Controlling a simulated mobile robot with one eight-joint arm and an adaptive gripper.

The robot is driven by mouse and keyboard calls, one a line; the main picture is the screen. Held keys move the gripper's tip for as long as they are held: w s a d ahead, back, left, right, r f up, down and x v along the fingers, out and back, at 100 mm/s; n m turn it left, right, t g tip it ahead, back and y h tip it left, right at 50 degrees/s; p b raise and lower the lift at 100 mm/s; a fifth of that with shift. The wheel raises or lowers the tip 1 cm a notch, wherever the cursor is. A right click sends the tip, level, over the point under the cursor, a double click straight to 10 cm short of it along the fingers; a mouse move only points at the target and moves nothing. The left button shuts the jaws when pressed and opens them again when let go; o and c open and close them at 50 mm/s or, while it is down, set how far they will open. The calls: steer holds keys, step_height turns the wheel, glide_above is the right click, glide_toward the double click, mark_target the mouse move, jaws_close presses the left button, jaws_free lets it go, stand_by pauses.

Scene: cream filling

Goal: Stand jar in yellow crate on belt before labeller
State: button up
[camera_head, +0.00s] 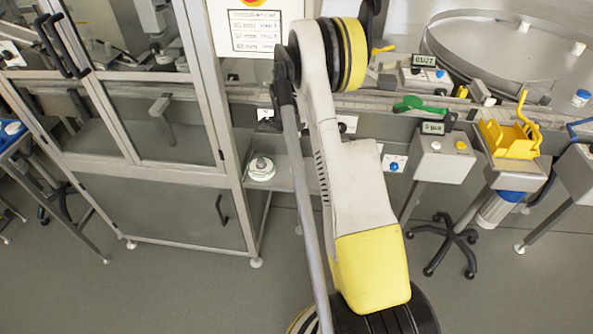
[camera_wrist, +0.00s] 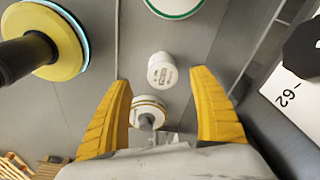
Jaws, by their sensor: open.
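In the wrist view my gripper (camera_wrist: 162,79) is open, its two yellow fingers spread with nothing held between them. A yellow crate (camera_head: 514,143) sits on a stand at the right in the head view; I cannot make out a jar inside. The belt (camera_head: 390,103) runs along the machines behind my arm. My gripper is hidden in the head view.
A glazed machine cabinet (camera_head: 150,120) stands at the left. A large round table (camera_head: 500,48) at the back right carries a white, blue-lidded jar (camera_head: 581,97). A black-and-yellow disc (camera_wrist: 52,40) is left of my fingers.

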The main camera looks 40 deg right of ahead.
steer(key=f+b, duration=0.1)
steer(key=f, duration=0.1)
steer(key=d+f+b, duration=0.1)
steer(key=f, duration=0.2)
steer(key=shift+b, duration=0.3)
steer(key=shift+s, duration=0.1)
